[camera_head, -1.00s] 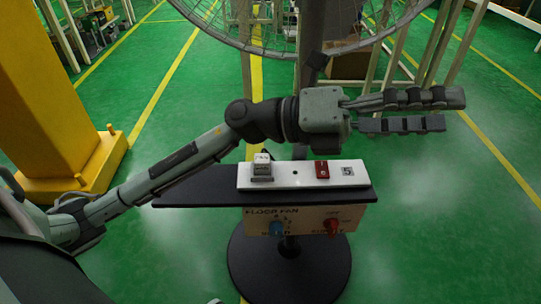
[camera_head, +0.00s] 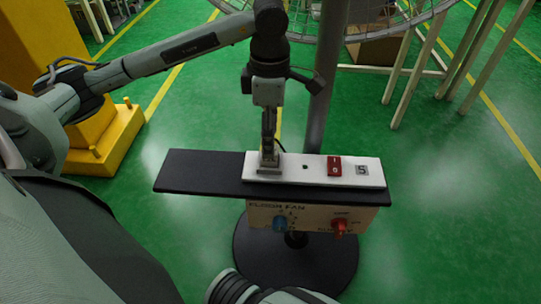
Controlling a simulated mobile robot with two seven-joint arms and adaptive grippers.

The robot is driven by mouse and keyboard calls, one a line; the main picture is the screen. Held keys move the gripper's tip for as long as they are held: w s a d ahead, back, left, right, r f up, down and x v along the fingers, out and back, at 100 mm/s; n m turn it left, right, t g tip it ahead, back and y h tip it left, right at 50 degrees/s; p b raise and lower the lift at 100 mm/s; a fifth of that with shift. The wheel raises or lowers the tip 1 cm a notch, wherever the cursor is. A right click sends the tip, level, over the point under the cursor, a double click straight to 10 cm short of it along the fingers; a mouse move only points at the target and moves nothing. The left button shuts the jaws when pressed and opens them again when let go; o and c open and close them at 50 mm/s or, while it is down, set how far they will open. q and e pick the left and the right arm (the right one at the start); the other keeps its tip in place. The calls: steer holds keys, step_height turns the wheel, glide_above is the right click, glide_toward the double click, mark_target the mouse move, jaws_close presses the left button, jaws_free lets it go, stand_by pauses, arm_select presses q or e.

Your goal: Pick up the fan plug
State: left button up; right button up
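The fan plug (camera_head: 268,168) is a small grey block at the left end of the white socket strip (camera_head: 310,176). The strip lies on a black shelf (camera_head: 205,173). My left gripper (camera_head: 268,150) points straight down, with its fingertips at the top of the plug. I see the fingers nearly edge-on, so their gap is hidden, and whether they grip the plug cannot be told. The plug still appears seated on the strip. My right gripper is not in view.
A red switch (camera_head: 334,166) sits right of the plug. The floor fan panel (camera_head: 312,217) below has a blue knob (camera_head: 280,223) and a red knob (camera_head: 339,228). A grey pole (camera_head: 326,80) stands behind the shelf. A yellow post (camera_head: 105,140) is at the left.

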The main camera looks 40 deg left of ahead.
mark_target(265, 163)
arm_select(q)
step_height(265, 163, down, 4)
steer(key=shift+f, duration=0.25)
steer(key=shift+c, duration=0.3)
jaws_close()
